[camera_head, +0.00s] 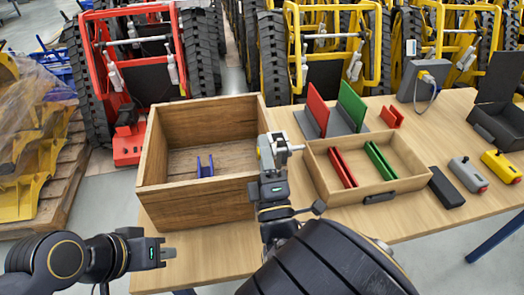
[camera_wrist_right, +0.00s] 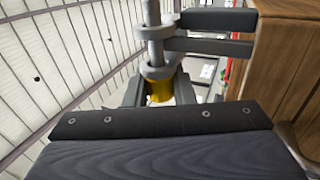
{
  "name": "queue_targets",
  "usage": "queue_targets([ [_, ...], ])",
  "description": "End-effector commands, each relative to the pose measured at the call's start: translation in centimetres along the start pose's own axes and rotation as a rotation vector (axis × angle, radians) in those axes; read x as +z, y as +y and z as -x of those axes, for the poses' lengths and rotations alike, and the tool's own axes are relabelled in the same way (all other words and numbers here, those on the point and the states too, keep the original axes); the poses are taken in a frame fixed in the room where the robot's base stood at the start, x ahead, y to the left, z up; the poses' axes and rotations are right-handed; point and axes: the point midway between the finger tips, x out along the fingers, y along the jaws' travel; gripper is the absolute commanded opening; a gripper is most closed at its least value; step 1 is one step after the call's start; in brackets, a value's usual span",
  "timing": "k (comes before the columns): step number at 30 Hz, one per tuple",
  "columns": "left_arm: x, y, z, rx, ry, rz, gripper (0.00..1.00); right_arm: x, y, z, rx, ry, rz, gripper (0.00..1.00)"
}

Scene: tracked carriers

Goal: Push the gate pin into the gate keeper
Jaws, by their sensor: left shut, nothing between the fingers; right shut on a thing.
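My right gripper (camera_head: 272,172) is at the front right corner of the wooden crate, shut on a grey metal fitting (camera_head: 287,147) with a yellow part on its left side. In the right wrist view a grey rod with a collar, which looks like the gate pin (camera_wrist_right: 155,38), stands above a brass-yellow sleeve (camera_wrist_right: 159,91). I cannot tell whether this sleeve is the gate keeper, nor how deep the pin sits. My left gripper (camera_head: 166,253) is shut and empty, low at the left, in front of the table and away from the fitting.
The wooden crate (camera_head: 215,190) holds a small blue bracket (camera_head: 205,166). Right of my right gripper, a shallow tray (camera_head: 320,158) holds red and green pieces. A black case (camera_head: 446,188) and grey and yellow handhelds lie farther right. Table space in front of the crate is clear.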

Motion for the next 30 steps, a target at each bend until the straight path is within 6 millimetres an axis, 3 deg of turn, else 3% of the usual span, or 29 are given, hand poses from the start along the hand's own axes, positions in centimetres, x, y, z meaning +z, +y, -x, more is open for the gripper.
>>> queue_targets([
  [5, 0.0, 0.0, -0.1, 0.000, 0.000, 0.000, 0.00, 0.4, 0.0, 0.0, 0.001, -0.002, 0.001, 0.00],
  [6, 0.0, 0.0, 0.0, 0.000, 0.000, 0.000, 0.00, 0.4, 0.0, 0.0, 0.001, -0.002, 0.001, 0.26],
  [11, 0.0, 0.0, 0.0, 0.000, 0.000, 0.000, 0.00, 0.4, 0.0, 0.0, 0.000, -0.002, 0.001, 0.47],
  [20, 0.1, -0.1, -0.1, 0.000, 0.000, 0.000, 0.00, 0.3, -0.1, 0.2, -0.001, 0.000, 0.000, 0.48],
  [30, 0.6, -0.6, -1.2, 0.000, 0.000, 0.000, 0.00, 0.3, -0.3, 5.3, -0.003, 0.002, 0.001, 0.48],
])
